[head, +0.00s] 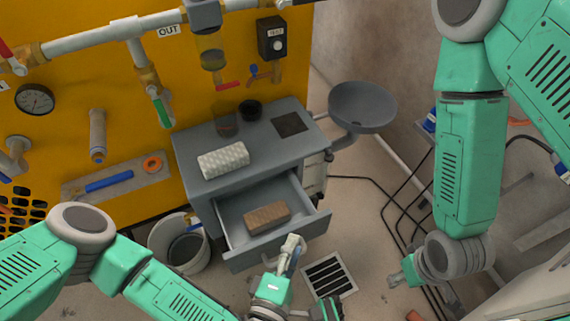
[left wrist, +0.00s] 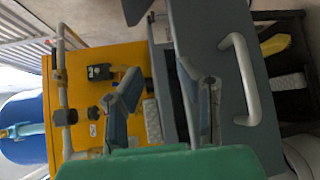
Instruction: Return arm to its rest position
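My left arm comes in from the left in the head view. Its gripper (head: 292,262) is at the lower middle, in front of the open drawer (head: 237,258). In the left wrist view, the left gripper's two fingers (left wrist: 167,95) stand apart with nothing held between them. The pale drawer handle (left wrist: 250,80) is beside the right-hand finger, outside the gap. My right arm (head: 468,165) hangs down at the right of the head view. Its gripper (head: 405,276) shows only partly below the wrist, so its opening cannot be told.
The grey cabinet (head: 185,160) has a white textured block (head: 223,160) on top. A brown brick (head: 267,216) lies in the drawer. A white bucket (head: 165,235) stands left of the cabinet. A grey round bowl (head: 362,105) and a floor grate (head: 329,276) are to the right.

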